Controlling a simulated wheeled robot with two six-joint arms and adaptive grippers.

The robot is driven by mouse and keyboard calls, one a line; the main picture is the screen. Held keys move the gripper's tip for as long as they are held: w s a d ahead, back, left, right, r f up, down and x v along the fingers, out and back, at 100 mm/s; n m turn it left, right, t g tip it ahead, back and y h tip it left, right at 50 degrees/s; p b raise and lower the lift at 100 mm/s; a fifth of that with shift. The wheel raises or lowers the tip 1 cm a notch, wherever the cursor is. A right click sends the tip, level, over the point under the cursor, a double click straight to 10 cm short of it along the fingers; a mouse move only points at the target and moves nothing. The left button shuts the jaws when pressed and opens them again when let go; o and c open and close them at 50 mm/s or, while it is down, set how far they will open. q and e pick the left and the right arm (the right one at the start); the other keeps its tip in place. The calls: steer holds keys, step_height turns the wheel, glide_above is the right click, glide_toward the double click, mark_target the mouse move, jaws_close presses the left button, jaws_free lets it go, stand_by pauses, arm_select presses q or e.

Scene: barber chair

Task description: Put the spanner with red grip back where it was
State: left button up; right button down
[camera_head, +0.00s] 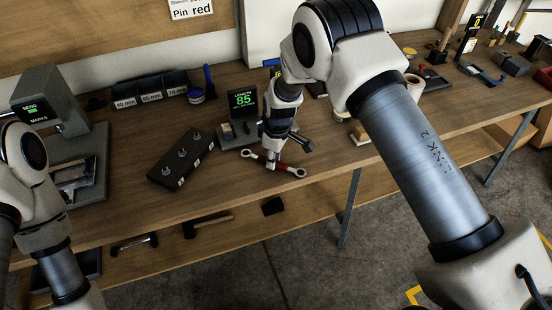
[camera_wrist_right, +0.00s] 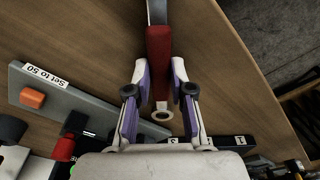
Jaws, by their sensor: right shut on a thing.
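The spanner with red grip (camera_head: 285,168) is near the front edge of the wooden bench, a ring at each end. My right gripper (camera_head: 273,163) points down over its middle and is shut on it. In the right wrist view the red grip (camera_wrist_right: 159,48) runs between the two fingers of my gripper (camera_wrist_right: 160,75), with one ring end just below them. I cannot tell whether the spanner touches the bench. Only links of my left arm show at the left; its gripper is out of the picture.
Left of the spanner lies a black block with several knobs (camera_head: 165,163). Behind it stands a gauge reading 85 (camera_head: 243,98); a grey bending machine (camera_head: 85,150) stands at the far left. Labelled bins (camera_head: 150,90) stand at the back. The bench's front edge is close.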

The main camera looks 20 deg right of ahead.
mark_target(277, 162)
steer(key=shift+w+d+f, duration=0.1)
steer(key=shift+w, duration=0.1)
steer(key=c, duration=1)
jaws_free()
steer(key=shift+s, duration=0.1)
steer(key=shift+r, duration=0.3)
steer(key=r, duration=0.4)
steer(key=r+b, duration=0.1)
steer(key=r, duration=0.2)
steer(key=r+b, duration=0.1)
steer(key=r, duration=0.3)
steer(key=shift+s+d+r, duration=0.3)
steer(key=shift+s+d, duration=0.05)
